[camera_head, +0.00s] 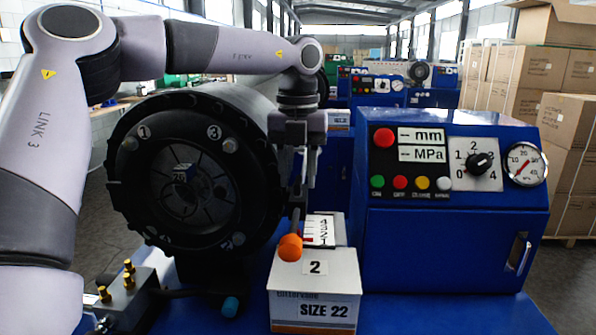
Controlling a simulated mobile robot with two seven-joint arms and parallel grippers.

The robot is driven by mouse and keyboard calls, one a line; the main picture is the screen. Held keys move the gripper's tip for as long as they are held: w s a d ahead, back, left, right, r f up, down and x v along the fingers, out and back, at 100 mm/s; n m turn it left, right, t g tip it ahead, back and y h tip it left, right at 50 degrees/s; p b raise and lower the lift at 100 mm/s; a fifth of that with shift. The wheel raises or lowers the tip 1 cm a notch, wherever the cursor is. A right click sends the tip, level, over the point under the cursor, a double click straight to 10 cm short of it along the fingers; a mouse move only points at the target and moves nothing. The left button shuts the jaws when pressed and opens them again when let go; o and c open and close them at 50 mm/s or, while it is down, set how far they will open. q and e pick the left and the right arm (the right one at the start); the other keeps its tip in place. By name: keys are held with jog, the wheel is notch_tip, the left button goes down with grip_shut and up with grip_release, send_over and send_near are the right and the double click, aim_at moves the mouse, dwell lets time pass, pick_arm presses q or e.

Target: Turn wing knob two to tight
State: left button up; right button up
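The black round crimper head (262,150) stands at left centre, with circled numbers 1 and 3 on its upper face beside small silver fasteners. Marks lower on the face are too dark to read, and I cannot make out which part is wing knob two. My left gripper (302,185) points down just right of the head, above an orange-tipped lever (290,247). Its fingers are seen nearly edge-on, so I cannot tell whether they are open or touch the lever. My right gripper is not in view.
The blue control cabinet (440,249) with dial and gauge is at right. Brass fittings (128,274) are at lower left. Cartons (573,137) stack at far right.

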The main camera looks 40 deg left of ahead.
pick_arm(q)
jog(key=shift+f, duration=0.1)
grip_shut()
jog(key=shift+m, duration=0.3)
jog(key=m, duration=0.3)
jog(key=shift+m, duration=0.3)
jog(key=m, duration=0.4)
jog(key=shift+m, duration=0.3)
jog(key=m, duration=0.4)
jog(key=shift+m, duration=2.5)
